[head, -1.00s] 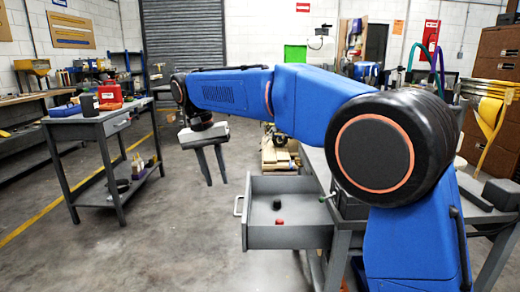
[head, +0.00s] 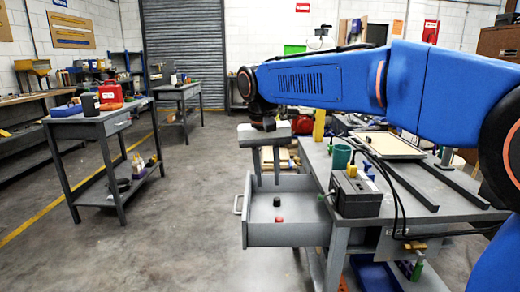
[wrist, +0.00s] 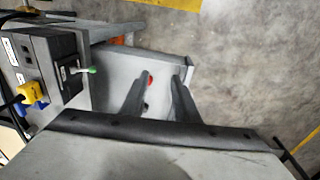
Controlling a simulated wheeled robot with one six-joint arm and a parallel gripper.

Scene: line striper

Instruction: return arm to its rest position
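My blue arm (head: 320,82) reaches in from the right of the head view, bent, with its wrist pointing down. My gripper (head: 267,178) hangs above the back part of an open grey drawer (head: 290,236). Its two fingers are apart with nothing between them. In the wrist view my gripper (wrist: 160,82) also shows two separate fingers over the drawer, with a small red piece (wrist: 150,78) seen between them.
A red piece (head: 279,219) and a black piece (head: 277,202) lie in the drawer. The grey workbench (head: 440,207) holds a black box (head: 357,195) with cables and a green cup (head: 341,156). A side table (head: 88,124) stands left; open floor lies between.

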